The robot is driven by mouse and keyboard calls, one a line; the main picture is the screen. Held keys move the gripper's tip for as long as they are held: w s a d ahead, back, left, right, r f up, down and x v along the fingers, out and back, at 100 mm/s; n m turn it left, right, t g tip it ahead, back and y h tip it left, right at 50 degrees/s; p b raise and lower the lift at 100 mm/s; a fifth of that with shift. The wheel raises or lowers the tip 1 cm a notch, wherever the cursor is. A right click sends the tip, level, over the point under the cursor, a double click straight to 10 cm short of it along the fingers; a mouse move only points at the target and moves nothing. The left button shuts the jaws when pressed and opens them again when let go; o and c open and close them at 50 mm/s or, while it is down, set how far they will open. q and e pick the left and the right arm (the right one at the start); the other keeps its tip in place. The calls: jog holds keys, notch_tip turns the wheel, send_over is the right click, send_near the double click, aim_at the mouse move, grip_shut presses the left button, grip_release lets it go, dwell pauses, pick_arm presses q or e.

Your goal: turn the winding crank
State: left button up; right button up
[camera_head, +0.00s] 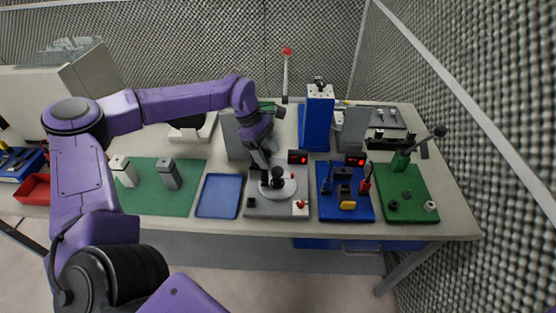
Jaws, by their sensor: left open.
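A pale round disc (287,188) with an upright black knob (277,177) sits on a grey board (262,210) near the middle of the table's front; it looks like the winding crank. My left gripper (266,178) points down from behind at the left side of the black knob. It is open. The fingers overlap the knob in this view, so I cannot tell whether they touch it or straddle it. My arm hides part of the area behind the board. My right gripper is not in view.
An empty blue tray (219,196) and a green mat (150,201) lie left. A tall blue block (317,122) stands behind. A foam wall bounds the right.

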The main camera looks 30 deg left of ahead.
aim_at(276, 170)
pick_arm(q)
jog(key=f, duration=0.1)
jog(key=s+d+f+p, duration=0.1)
jog(key=shift+d+f, duration=0.2)
jog(key=shift+f, duration=0.1)
jog(key=w+f, duration=0.1)
jog(key=f, duration=0.1)
jog(key=shift+w+d+f, duration=0.35)
jog(key=shift+w+f, duration=0.25)
jog(key=shift+w, duration=0.05)
jog(key=shift+s+r, duration=0.15)
jog(key=shift+s, duration=0.2)
jog(key=shift+s+r, duration=0.15)
jog(key=shift+s, duration=0.05)
jog(key=c, duration=0.9)
jog(key=shift+c, duration=0.6)
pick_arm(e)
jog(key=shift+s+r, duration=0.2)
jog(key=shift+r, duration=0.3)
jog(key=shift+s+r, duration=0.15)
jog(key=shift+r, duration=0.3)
